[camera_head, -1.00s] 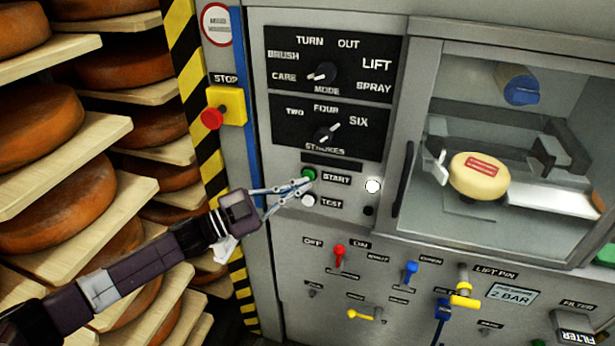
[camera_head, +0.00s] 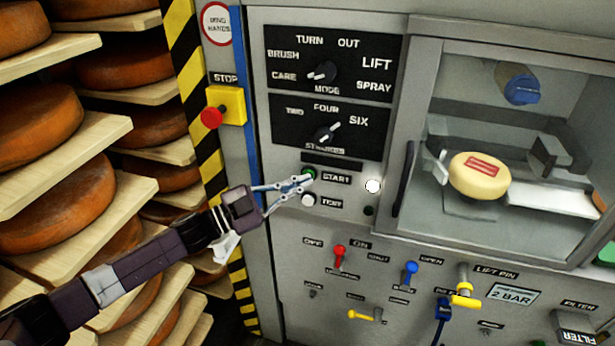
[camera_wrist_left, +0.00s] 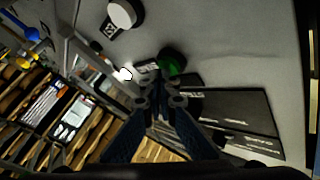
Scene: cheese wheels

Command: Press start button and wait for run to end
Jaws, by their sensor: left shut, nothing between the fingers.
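The green start button (camera_head: 308,173) is on the grey machine panel, left of the START label. My left gripper (camera_head: 305,181) is shut and empty, its fingertips at the lower edge of the button. In the left wrist view the green button (camera_wrist_left: 171,61) shows just past the fingertips (camera_wrist_left: 162,84); whether they touch it I cannot tell. The white test button (camera_head: 308,199) sits below. A round white lamp (camera_head: 373,186) is lit to the right. A pale cheese wheel with a red label (camera_head: 479,176) lies inside the windowed chamber. My right gripper is not in view.
A red stop button on a yellow box (camera_head: 212,117) is at the left of the panel. Mode (camera_head: 323,72) and strokes (camera_head: 327,132) knobs are above, coloured levers (camera_head: 340,255) below. Shelves of orange cheese wheels (camera_head: 40,118) stand at left.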

